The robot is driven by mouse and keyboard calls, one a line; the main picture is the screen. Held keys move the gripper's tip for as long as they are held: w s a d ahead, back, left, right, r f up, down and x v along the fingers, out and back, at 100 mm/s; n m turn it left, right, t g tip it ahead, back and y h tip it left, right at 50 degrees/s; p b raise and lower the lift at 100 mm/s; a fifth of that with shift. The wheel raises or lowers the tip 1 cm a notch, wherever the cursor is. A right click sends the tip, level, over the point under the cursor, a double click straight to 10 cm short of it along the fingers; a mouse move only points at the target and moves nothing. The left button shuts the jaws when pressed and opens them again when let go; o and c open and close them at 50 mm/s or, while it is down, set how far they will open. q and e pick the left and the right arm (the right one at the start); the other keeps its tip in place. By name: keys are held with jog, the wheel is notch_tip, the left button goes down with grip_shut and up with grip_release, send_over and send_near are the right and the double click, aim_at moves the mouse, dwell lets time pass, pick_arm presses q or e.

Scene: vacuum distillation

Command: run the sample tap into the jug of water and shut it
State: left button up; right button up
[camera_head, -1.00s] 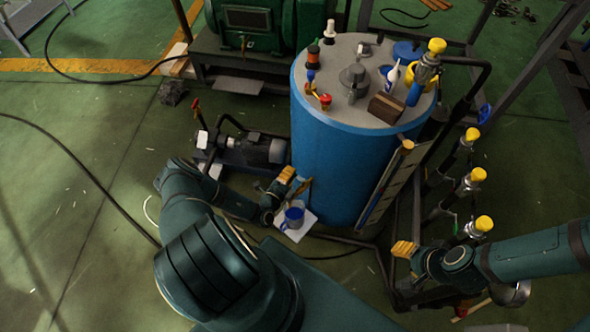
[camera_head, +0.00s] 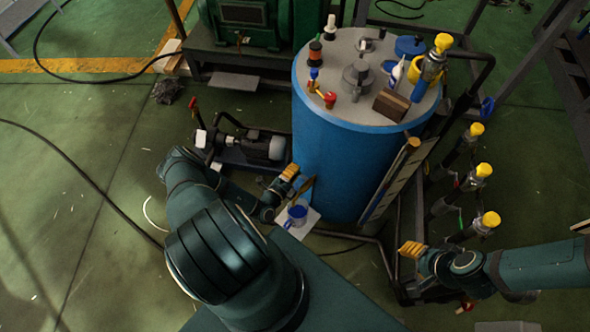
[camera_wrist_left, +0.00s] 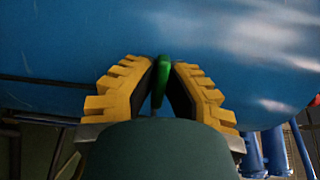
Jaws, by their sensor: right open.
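The blue jug (camera_head: 297,216) stands on a white sheet at the foot of the big blue tank (camera_head: 340,150). My left gripper (camera_head: 296,181) is low beside the tank wall, just above and behind the jug. In the left wrist view its two yellow fingers (camera_wrist_left: 163,72) close in on both sides of a thin green tap handle (camera_wrist_left: 162,82) in front of the tank. The tap's spout and any stream of water are hidden. The jug's contents are too small to tell. My right gripper (camera_head: 412,250) is open and empty, right of the tank's foot.
A pump (camera_head: 255,145) stands left of the tank. Yellow-capped valves (camera_head: 484,170) and pipes rise on the right. A gauge board (camera_head: 390,180) leans along the tank's right side. Black hoses (camera_head: 75,165) lie on the green floor, which is mostly open at left.

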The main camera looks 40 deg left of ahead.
pick_arm(q)
jog(key=o, duration=0.4)
jog(key=shift+w, duration=0.1)
jog(key=s, duration=0.8)
jog(key=s+d, duration=0.1)
jog(key=s, duration=0.3)
jog(key=shift+d, duration=0.1)
